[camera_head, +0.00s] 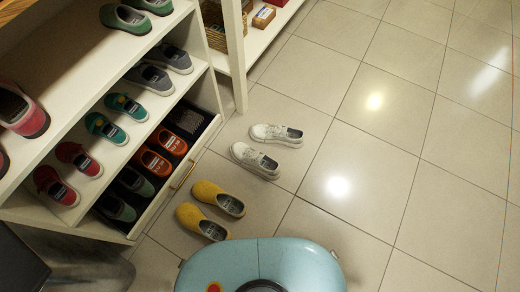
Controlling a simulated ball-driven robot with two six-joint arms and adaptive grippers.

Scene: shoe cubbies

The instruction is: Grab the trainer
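Two white lace-up trainers lie side by side on the tiled floor, right of the shoe cubby. The farther trainer (268,132) and the nearer trainer (250,157) both have their heels to the right and dark insides. They stand upright on their soles, apart from the cubby. Neither of my grippers shows in the head view, and nothing is touching the trainers.
The shoe cubby (196,72) at the left holds red, teal, grey, green and orange shoes. A yellow pair (222,199) lies on the floor before my blue base. Another shelf unit (234,45) stands behind. The floor (400,140) at right is clear.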

